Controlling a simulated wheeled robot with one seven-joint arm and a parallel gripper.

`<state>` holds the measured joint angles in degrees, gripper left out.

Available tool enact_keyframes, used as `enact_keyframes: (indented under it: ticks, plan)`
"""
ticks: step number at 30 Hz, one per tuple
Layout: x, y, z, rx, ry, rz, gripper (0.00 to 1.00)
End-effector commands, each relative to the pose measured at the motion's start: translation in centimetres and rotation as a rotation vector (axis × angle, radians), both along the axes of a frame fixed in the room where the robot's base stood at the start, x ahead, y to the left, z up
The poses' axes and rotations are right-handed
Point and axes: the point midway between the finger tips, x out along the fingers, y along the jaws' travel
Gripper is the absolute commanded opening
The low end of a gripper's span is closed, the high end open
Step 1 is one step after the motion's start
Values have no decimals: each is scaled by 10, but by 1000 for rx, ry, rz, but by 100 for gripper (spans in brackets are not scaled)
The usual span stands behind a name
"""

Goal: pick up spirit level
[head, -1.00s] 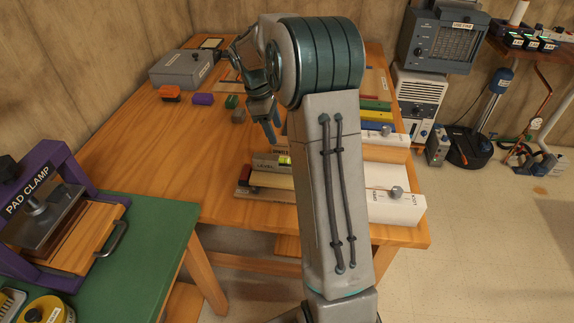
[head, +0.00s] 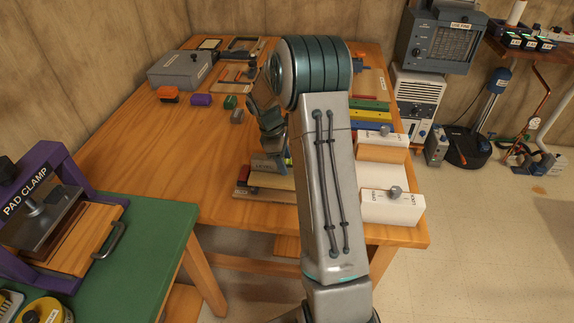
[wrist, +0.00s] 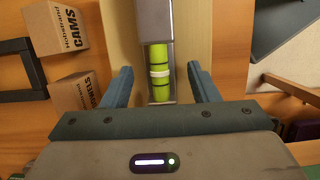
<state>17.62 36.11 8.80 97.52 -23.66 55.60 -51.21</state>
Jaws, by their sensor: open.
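The spirit level (wrist: 154,22) is a grey bar with a bright green vial (wrist: 160,88). In the wrist view it runs from the top edge down between the fingers of my gripper (wrist: 161,82). The fingers are open, one on each side, with a visible gap to the bar on both sides.
Small boxes marked CAMS (wrist: 57,24) and DOWELS (wrist: 80,97) stand left of the level in the wrist view. White-ended fixtures (head: 392,208) stand at the table's right edge. A grey case (head: 180,70) and small coloured blocks are further back.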

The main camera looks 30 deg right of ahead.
Motion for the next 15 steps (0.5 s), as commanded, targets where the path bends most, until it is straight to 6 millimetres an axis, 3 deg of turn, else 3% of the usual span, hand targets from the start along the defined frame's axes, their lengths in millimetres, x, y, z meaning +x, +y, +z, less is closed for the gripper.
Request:
enact_keyframes:
  ticks: [4,11,15]
  plan:
    - [-3,-3,-12,0,1,-1,55]
    - [-3,-3,-14,1,-1,-1,55]
    - [-3,-3,-13,1,-1,-1,18]
